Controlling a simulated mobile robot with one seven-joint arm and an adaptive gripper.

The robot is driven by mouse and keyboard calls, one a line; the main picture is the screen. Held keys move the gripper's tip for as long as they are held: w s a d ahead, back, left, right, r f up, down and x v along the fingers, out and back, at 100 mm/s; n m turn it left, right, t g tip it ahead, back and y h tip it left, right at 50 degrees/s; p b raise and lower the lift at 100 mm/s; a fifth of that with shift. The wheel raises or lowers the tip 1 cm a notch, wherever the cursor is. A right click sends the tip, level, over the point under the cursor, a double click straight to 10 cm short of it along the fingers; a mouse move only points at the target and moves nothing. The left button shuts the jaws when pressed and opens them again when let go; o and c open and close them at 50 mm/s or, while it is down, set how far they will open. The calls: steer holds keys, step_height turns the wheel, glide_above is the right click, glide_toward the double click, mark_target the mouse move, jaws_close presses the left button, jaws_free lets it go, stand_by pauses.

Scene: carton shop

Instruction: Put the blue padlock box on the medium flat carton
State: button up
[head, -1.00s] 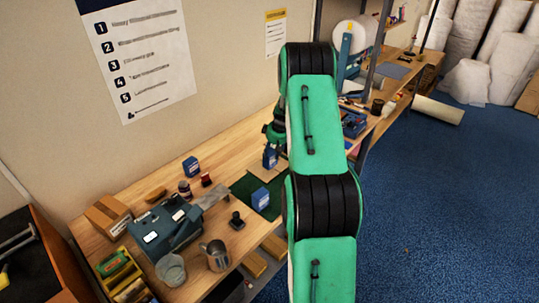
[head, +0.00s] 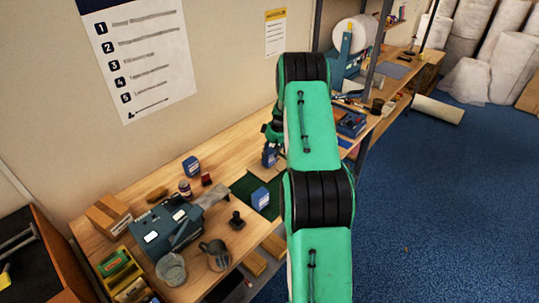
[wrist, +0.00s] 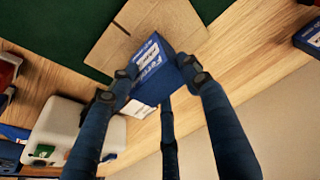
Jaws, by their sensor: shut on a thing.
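My gripper (wrist: 158,83) is shut on a blue box (wrist: 157,68) with white lettering, likely the padlock box. The held box also shows in the head view (head: 270,154), beside my arm. A flat brown carton (wrist: 122,33) lies under the box in the wrist view, on a green mat (wrist: 62,30). The carton is partly covered by the box and fingers. It shows in the head view (head: 267,172) just below the held box. I cannot tell whether the box touches the carton.
Another blue box (head: 261,198) stands on the mat's front part, and one more (head: 191,166) stands farther back left. A black-handled stamp (head: 237,220), a metal jug (head: 216,254) and a grey-teal machine (head: 168,228) stand to the left.

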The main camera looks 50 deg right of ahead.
steer(key=shift+f, duration=0.75)
steer(key=shift+f, duration=0.15)
steer(key=o, duration=1.5)
steer(key=shift+o, duration=0.2)
steer(key=v, duration=1.2)
